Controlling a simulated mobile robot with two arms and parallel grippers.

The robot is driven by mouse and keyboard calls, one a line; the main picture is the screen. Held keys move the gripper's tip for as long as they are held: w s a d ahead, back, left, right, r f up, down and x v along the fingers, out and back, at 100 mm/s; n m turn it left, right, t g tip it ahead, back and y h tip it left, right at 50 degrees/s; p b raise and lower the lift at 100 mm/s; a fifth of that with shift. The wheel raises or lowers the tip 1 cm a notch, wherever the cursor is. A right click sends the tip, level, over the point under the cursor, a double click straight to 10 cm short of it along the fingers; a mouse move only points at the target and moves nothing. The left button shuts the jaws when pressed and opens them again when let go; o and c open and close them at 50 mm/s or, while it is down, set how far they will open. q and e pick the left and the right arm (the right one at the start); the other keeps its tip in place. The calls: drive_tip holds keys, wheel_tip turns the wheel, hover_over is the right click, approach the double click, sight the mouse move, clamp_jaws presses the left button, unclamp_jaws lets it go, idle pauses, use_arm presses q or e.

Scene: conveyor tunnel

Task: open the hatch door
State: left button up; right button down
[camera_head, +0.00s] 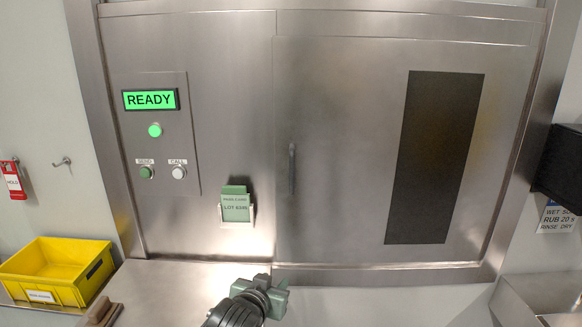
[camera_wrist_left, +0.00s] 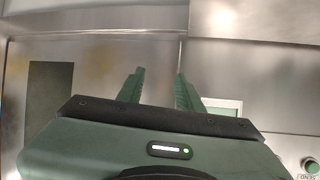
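The hatch door (camera_head: 340,120) is a brushed-steel panel, closed flush in its frame, with a tall dark window (camera_head: 435,157) on its right side. Its vertical bar handle (camera_head: 292,170) is near the door's left edge. My left gripper (camera_head: 268,284) is at the bottom centre of the head view, lower in the picture than the handle and apart from it. In the left wrist view its two green fingers (camera_wrist_left: 160,88) are spread with nothing between them. The dark window (camera_wrist_left: 50,98) shows at the left there; I cannot make out the handle. My right gripper is not in view.
Left of the door are a READY display (camera_head: 150,99), lamp and buttons (camera_head: 146,172), and a green card in a holder (camera_head: 236,205). A yellow bin (camera_head: 60,270) stands at lower left. A steel ledge (camera_head: 185,285) runs below. A black box (camera_head: 560,168) is at right.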

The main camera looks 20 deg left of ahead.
sight(291, 168)
use_arm(q)
drive_tip(key=w+r+t, duration=0.2)
drive_tip(key=w+r, duration=0.2)
drive_tip(key=r, duration=0.3)
drive_tip(key=w+r+n+t, duration=0.1)
drive_tip(key=w+r+t, duration=0.15)
drive_tip(key=r, duration=0.55)
drive_tip(key=w+r+t, duration=0.1)
drive_tip(key=w+r, duration=0.4)
drive_tip(key=r, duration=0.2)
drive_tip(key=shift+y, duration=0.4)
drive_tip(key=shift+w+a+f+p, duration=0.15)
drive_tip(key=shift+w+p, duration=0.25)
drive_tip(key=shift+w, duration=0.8)
drive_tip(key=shift+w+a+r+p, duration=0.1)
drive_tip(key=shift+w+a+p, duration=0.25)
drive_tip(key=shift+w, duration=0.8)
drive_tip(key=shift+w+a+f+p, duration=0.1)
drive_tip(key=shift+w+p, duration=0.4)
drive_tip(key=shift+w, duration=0.7)
clamp_jaws()
